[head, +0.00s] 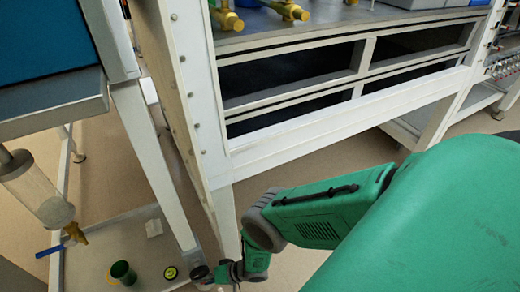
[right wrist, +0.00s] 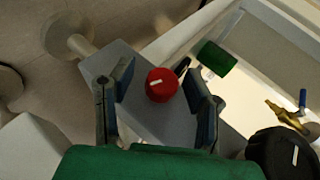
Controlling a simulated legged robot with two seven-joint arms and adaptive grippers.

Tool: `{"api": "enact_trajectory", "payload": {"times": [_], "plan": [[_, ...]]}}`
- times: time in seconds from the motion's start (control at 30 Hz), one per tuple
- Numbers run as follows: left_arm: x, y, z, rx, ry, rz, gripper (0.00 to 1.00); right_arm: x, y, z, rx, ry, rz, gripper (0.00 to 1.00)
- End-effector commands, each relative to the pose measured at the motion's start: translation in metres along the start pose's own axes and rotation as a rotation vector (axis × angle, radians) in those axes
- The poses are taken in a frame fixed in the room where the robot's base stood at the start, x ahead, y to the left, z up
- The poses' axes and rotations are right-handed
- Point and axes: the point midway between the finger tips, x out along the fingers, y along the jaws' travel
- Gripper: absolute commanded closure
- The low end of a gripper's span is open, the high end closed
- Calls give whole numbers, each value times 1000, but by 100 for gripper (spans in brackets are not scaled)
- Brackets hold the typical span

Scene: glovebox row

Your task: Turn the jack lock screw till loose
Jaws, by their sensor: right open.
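In the right wrist view a round red knob (right wrist: 162,85) with a white line on its top sits on a grey metal block (right wrist: 140,108). I take it for the jack lock screw, but no label shows. My right gripper (right wrist: 158,80) is open, one finger on each side of the red knob, with visible gaps. A black knob (right wrist: 281,152) with a white line is at the lower right. In the head view my right gripper (head: 216,274) is small, low by the frame's leg; the red knob cannot be made out there. My left gripper is not in view.
A green cylinder (right wrist: 216,58) stands beyond the right finger, and a brass fitting (right wrist: 284,114) lies farther right. In the head view a white frame leg (head: 224,220) rises close to my gripper.

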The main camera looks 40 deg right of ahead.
Motion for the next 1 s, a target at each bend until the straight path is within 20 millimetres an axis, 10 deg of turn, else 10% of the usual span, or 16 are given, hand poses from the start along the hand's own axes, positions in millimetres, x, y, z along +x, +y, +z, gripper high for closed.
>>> {"api": "enact_trajectory", "payload": {"times": [0.47, 1.0], "plan": [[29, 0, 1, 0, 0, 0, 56, 1, 2, 1, 132, 0, -323, 56], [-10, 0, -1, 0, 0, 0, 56, -96, 29, 1, 131, 1, -312, 56]]}}
